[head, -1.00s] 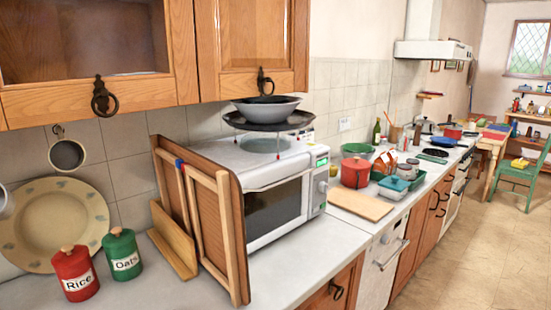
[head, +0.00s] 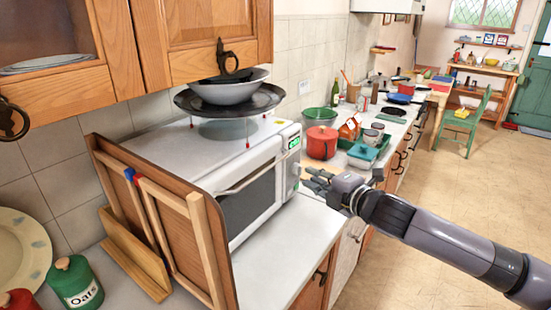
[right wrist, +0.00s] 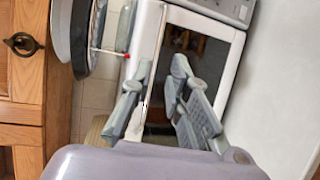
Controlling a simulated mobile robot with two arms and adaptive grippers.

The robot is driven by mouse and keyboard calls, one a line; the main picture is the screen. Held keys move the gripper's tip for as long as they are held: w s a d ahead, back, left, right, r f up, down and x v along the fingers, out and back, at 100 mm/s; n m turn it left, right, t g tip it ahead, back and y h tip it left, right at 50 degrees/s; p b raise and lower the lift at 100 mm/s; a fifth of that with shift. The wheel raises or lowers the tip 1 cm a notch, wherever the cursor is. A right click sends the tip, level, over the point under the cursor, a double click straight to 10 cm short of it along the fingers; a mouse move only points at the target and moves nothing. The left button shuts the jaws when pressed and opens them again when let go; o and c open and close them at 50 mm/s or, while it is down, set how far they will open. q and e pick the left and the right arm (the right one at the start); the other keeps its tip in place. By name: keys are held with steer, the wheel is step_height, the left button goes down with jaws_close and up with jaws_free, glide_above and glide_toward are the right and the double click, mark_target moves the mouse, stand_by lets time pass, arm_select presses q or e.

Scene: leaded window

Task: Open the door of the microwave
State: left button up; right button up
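The white microwave (head: 170,150) stands on the counter with its door (head: 250,203) shut. The door has a dark window and a pale bar handle (head: 240,182) across its upper part. In the right wrist view the microwave door (right wrist: 200,50) appears turned on its side, behind the fingers. My right gripper (head: 318,183) is in front of the microwave's control-panel end, apart from the handle in the head view. Its two fingers are spread with nothing held, as the right wrist view shows (right wrist: 162,95). My left gripper is not in view.
A black pan (head: 228,103) holding a pale bowl (head: 230,90) sits on a rack over the microwave. A wooden board and frame (head: 175,215) stand close at its left. A red pot (head: 320,143) is beyond it. Bare counter (head: 300,235) lies in front.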

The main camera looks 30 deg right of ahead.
steer(key=w, duration=0.2)
steer(key=p, duration=0.1)
glide_toward(279, 160)
steer(key=w+p, duration=0.1)
steer(key=w, duration=0.2)
steer(key=w+f+p, duration=0.1)
steer(key=w, duration=0.2)
steer(key=w+f+p, duration=0.1)
steer(key=w, duration=0.3)
steer(key=shift+d+p, duration=0.15)
steer(key=shift+p, duration=0.15)
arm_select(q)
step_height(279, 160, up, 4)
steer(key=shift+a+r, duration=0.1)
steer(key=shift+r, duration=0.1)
arm_select(e)
steer(key=shift+w+f, duration=0.1)
steer(key=shift+w, duration=0.05)
jaws_close()
